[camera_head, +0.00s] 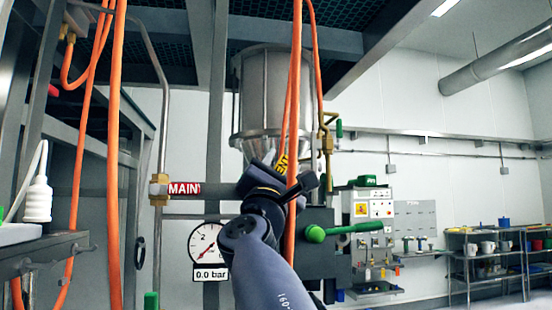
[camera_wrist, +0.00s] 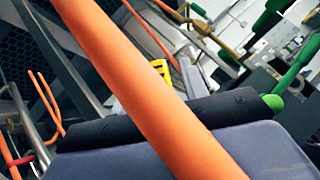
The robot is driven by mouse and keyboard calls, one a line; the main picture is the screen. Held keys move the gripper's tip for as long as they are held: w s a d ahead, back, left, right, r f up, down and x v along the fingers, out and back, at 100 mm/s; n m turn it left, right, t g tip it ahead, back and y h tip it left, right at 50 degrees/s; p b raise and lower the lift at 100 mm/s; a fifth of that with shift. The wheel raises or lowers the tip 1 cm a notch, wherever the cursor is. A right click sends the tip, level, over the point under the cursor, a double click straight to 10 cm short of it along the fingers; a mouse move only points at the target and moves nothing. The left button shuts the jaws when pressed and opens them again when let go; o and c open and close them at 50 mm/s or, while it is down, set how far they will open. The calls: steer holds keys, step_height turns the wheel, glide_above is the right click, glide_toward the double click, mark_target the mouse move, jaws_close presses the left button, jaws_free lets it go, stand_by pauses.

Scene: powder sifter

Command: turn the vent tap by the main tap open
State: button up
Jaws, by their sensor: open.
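The red MAIN label (camera_head: 184,188) is on a horizontal pipe, beside a brass fitting (camera_head: 158,190) on a vertical pipe. A yellow label (camera_head: 282,163), its text partly covered, is just above my gripper (camera_head: 283,183); yellow also shows in the wrist view (camera_wrist: 160,68). A brass valve (camera_head: 327,143) with a green handle (camera_head: 339,129) is up and right of my gripper. I cannot tell for certain which fitting is the vent tap. My gripper is open, with nothing visible in it. Its dark fingers (camera_wrist: 160,122) lie behind an orange hose in the wrist view.
An orange hose (camera_head: 294,90) hangs in front of my gripper and crosses the wrist view (camera_wrist: 140,90). A green lever (camera_head: 345,231) sticks out at lower right. A gauge (camera_head: 208,244) reads 0.0 bar. The steel hopper (camera_head: 268,90) is above. More hoses (camera_head: 115,150) hang left.

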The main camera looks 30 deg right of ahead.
steer(key=shift+d, duration=0.1)
steer(key=shift+c, duration=0.4)
jaws_close()
